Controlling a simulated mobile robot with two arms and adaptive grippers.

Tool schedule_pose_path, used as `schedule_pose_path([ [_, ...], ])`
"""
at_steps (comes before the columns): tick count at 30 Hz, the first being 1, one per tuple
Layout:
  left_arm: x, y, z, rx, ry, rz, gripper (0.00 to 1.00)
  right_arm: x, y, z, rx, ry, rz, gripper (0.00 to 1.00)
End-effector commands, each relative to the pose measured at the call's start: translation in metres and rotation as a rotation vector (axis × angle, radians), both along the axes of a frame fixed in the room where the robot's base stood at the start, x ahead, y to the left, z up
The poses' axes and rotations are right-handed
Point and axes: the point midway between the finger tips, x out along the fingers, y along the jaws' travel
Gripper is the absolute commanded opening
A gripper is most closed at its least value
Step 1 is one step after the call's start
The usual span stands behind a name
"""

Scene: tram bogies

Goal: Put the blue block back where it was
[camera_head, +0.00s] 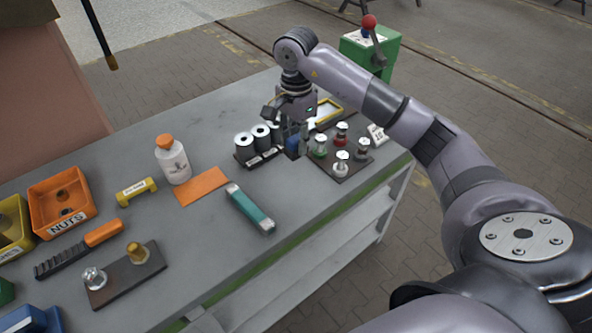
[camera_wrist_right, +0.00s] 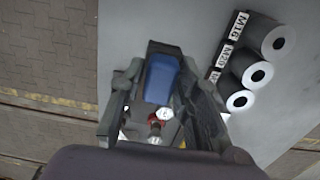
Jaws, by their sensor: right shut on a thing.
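The blue block (camera_wrist_right: 162,78) is between the two fingers of my right gripper (camera_wrist_right: 158,85) in the right wrist view. The gripper is shut on it. In the head view the blue block (camera_head: 293,144) shows only in part, beneath the right gripper (camera_head: 297,140). It is at the left edge of the dark board (camera_head: 345,165) with capped pieces, beside the black rack of rollers. I cannot tell whether it touches the table or a board. My left gripper is not in view.
Black rollers with white ends (camera_head: 261,136) stand close left of the gripper, labelled M16 and M20 in the wrist view. Red-capped (camera_head: 341,132) and green (camera_head: 319,146) pieces stand close right. A yellow frame (camera_head: 328,110) lies behind. A teal-and-white bar (camera_head: 250,208) lies in front.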

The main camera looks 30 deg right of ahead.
Motion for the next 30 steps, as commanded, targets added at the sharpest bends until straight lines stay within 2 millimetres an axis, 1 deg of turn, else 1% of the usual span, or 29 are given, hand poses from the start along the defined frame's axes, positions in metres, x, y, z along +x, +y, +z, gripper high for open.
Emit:
schedule_pose_path([
  [1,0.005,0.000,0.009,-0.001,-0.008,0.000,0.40,-0.001,0.001,-0.011,0.003,0.006,0.000,0.07],
  [3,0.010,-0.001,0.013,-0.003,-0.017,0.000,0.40,-0.001,0.001,-0.028,0.002,0.005,0.001,0.07],
  [6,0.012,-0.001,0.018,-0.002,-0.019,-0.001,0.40,-0.001,0.001,-0.048,0.002,0.002,0.001,0.07],
  [9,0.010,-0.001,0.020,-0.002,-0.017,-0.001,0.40,0.000,0.001,-0.060,0.002,-0.001,0.001,0.07],
  [14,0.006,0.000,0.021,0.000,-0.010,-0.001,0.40,0.000,0.001,-0.070,0.002,-0.001,0.002,0.07],
  [22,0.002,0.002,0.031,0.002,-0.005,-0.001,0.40,0.000,0.001,-0.106,0.002,0.000,0.002,0.07],
  [24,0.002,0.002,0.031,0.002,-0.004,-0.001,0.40,0.000,0.000,-0.109,0.001,-0.003,0.002,0.07],
  [30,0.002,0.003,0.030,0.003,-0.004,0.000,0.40,0.001,0.000,-0.110,0.000,-0.003,0.003,0.07],
])
